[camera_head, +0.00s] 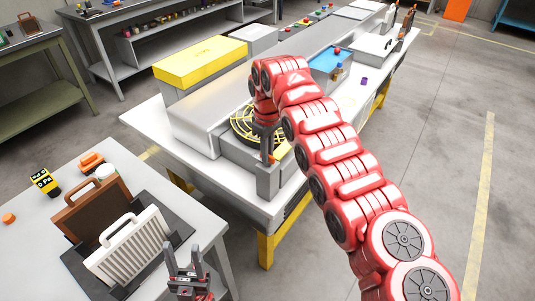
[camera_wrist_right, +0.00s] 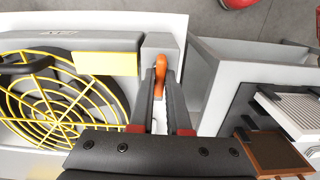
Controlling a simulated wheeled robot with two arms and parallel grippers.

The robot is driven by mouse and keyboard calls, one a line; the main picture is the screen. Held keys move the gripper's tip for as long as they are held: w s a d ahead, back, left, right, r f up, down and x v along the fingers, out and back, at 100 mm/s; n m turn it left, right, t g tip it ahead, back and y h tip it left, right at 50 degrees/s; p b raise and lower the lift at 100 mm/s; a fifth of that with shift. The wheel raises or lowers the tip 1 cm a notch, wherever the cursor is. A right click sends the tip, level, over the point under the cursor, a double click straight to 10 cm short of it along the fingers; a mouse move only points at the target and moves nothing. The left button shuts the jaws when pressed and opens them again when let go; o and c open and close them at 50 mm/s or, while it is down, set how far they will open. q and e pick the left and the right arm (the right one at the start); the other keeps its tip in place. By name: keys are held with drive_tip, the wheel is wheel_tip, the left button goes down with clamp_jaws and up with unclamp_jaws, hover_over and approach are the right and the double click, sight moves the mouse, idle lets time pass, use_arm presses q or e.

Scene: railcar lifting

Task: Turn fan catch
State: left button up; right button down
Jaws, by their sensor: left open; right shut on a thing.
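The fan (camera_head: 240,127) has a yellow round grille and sits in the grey housing on the white bench. The wrist view shows the grille (camera_wrist_right: 52,108) at the left. The orange fan catch (camera_wrist_right: 161,66) is on a grey block at the corner beside the fan; a bit of orange also shows in the head view (camera_head: 274,157). My right gripper (camera_wrist_right: 162,78) is shut on the catch, one finger on each side; it points down there in the head view (camera_head: 267,152). My left gripper (camera_head: 184,258) is open and empty at the bottom, beside the near table.
A white ribbed filter (camera_head: 130,246) and a brown handled panel (camera_head: 92,210) stand in a dark rack on the near table. A yellow-topped box (camera_head: 201,62) stands behind the fan housing. The floor at right is clear.

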drive_tip(key=shift+n, duration=0.4)
drive_tip(key=c, duration=0.9)
unclamp_jaws()
drive_tip(key=shift+r, duration=0.1)
drive_tip(key=shift+w+r, duration=0.1)
drive_tip(key=shift+r, duration=0.25)
wheel_tip(320, 180, up, 7)
drive_tip(key=shift+a+r+p, duration=0.1)
drive_tip(key=shift+p, duration=1)
wheel_tip(320, 180, up, 9)
drive_tip(key=p, duration=0.9)
drive_tip(key=shift+r, duration=0.15)
